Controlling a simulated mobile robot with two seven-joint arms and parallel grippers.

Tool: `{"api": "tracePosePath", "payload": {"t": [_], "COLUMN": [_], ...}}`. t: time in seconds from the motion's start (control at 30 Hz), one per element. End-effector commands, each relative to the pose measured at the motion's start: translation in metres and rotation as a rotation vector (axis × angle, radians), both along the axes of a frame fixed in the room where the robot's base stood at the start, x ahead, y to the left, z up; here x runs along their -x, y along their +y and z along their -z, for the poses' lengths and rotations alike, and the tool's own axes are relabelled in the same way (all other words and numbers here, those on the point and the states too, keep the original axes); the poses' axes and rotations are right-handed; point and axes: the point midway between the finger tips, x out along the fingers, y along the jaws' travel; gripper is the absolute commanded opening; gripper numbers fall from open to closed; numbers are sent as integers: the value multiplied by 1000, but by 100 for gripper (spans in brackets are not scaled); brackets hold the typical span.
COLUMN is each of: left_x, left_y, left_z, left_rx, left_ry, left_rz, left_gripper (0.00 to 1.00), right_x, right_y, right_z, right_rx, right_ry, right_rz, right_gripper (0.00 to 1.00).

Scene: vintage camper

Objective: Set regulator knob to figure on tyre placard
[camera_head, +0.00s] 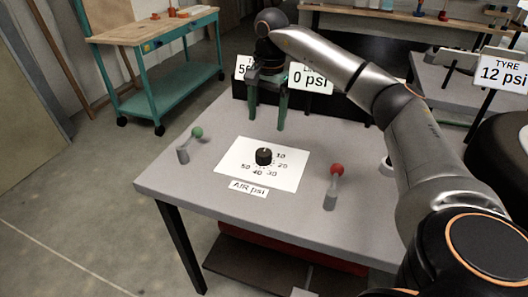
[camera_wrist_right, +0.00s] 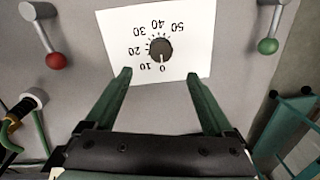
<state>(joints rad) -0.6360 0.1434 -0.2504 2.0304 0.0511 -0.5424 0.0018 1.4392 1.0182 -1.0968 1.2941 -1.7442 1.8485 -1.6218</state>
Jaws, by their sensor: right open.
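The black regulator knob (camera_head: 263,156) sits on a white dial sheet (camera_head: 288,178) marked 0 to 50, with an "AIR psi" label (camera_head: 248,188) in front. In the right wrist view the knob (camera_wrist_right: 161,49) has a white pointer mark toward 0. The tyre placard (camera_head: 502,72) at the right reads "TYRE 12 psi". My right gripper (camera_head: 267,118) is open and empty, with its green fingers pointing down above the table behind the knob. In the wrist view the fingertips (camera_wrist_right: 158,75) are apart, and the knob shows beyond them, untouched. My left gripper is out of view.
A green-ball lever (camera_head: 190,144) stands left of the sheet and a red-ball lever (camera_head: 334,185) right of it. A "0 psi" sign (camera_head: 311,78) and a partly hidden sign (camera_head: 243,67) stand at the back. A tyre (camera_head: 503,150) is at the right.

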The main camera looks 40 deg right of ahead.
Motion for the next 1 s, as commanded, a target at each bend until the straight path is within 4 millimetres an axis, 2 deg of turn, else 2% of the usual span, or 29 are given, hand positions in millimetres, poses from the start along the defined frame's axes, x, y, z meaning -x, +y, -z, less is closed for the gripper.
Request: {"api": "tracePosePath", "payload": {"t": [0.3,0.5,0.7,1.0], "left_x": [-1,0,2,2], "left_y": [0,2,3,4], "left_z": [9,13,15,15], "left_rx": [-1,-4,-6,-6], "left_ry": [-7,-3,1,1], "left_rz": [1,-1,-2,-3], "left_gripper": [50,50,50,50], "right_x": [-2,-4,-5,-5], "right_y": [1,2,3,3], "right_z": [67,98,112,113], "right_rx": [-2,-3,-3,-3], "right_ry": [4,2,1,0], "right_rz": [0,0,0,0], "right_gripper": [88,88,88,86]}}
